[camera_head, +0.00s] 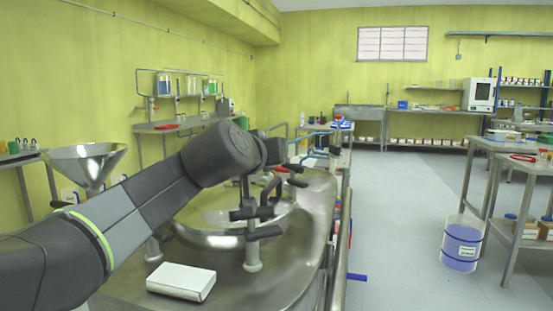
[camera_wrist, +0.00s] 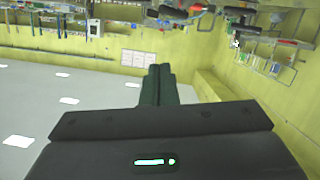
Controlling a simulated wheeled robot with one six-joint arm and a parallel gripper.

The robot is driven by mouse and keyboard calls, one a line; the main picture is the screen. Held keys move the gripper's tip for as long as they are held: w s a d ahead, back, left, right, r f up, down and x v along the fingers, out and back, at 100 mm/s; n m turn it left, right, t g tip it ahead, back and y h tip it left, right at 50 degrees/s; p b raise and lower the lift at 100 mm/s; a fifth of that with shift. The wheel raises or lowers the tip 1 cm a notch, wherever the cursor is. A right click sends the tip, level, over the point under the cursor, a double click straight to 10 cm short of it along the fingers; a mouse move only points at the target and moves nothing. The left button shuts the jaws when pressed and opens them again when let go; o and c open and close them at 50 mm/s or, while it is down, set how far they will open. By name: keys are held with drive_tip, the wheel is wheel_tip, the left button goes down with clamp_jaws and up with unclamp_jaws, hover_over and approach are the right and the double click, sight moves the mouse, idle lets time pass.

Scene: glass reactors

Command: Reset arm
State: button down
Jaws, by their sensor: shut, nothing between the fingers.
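My arm reaches from the lower left of the head view over a steel reactor bench. Its wrist end shows above the bench, but I cannot make out the fingertips there. In the wrist view, my gripper (camera_wrist: 159,72) has its two dark fingers side by side with no gap between them. It is shut and empty, and nothing touches it. The wrist view is upside down, with the ceiling low and the shelves along the top. The round steel vessel (camera_head: 215,240) with black clamp fittings (camera_head: 256,212) stands below and behind my arm.
A white box (camera_head: 181,281) lies at the bench's near edge. A steel funnel (camera_head: 86,163) stands left of my arm. A clear bucket (camera_head: 462,243) stands on the floor at right, beside a steel table (camera_head: 515,150). The aisle floor (camera_head: 393,210) between is largely clear.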

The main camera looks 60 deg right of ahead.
drive_tip(key=v, duration=0.7)
drive_tip(key=shift+s+p, duration=0.2)
drive_tip(key=shift+p, duration=0.2)
drive_tip(key=shift+f, duration=0.1)
drive_tip(key=w+d+f+b, duration=0.2)
drive_tip(key=d+f+b, duration=0.2)
drive_tip(key=d, duration=0.5)
wheel_tip(320, 180, down, 2)
drive_tip(key=shift+w+d+f, duration=0.15)
drive_tip(key=shift+w+f, duration=0.05)
drive_tip(key=shift+w, duration=0.2)
drive_tip(key=shift+r, duration=0.15)
